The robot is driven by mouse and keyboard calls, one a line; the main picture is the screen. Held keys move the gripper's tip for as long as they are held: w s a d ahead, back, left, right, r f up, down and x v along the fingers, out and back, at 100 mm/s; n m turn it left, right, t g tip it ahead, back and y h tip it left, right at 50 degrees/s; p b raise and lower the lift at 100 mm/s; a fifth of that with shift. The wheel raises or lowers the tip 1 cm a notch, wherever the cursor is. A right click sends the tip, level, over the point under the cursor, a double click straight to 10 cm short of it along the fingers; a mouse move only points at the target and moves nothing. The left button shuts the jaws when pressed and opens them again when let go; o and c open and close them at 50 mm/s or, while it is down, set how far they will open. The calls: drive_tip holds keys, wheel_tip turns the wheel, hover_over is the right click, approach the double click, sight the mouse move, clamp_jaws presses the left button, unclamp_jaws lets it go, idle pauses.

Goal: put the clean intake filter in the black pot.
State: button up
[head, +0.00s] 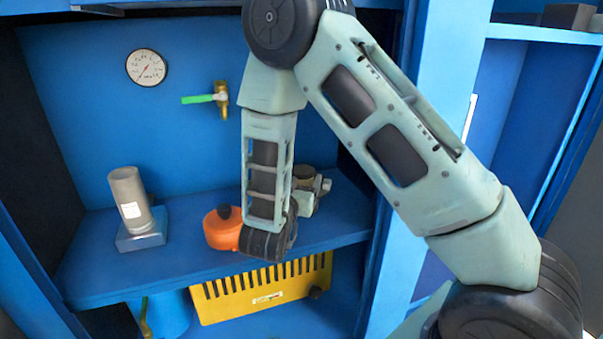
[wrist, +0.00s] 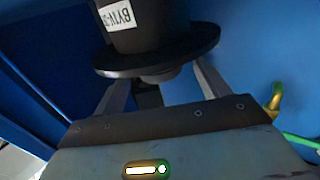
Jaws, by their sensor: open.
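In the wrist view a black round body with a wide flange and a white label (wrist: 148,28) is close in front of my gripper (wrist: 160,82). My gripper is open, with one finger on each side below the flange; whether they touch it cannot be told. I cannot tell whether this is the black pot or the filter. In the head view a grey cylinder with a white label (head: 128,190) stands tilted in the picture on a blue block (head: 141,238) at the shelf's left. My arm hides my fingers and the black body there.
An orange round item (head: 221,232) and a small metal fitting (head: 304,190) are on the blue shelf (head: 100,275) beside my arm. A green-handled valve (head: 212,98) and a gauge (head: 146,68) are on the back wall. A yellow slotted panel (head: 225,300) is below.

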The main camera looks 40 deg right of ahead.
drive_tip(key=v, duration=0.8)
drive_tip(key=shift+p, duration=0.4)
drive_tip(key=shift+a, duration=0.15)
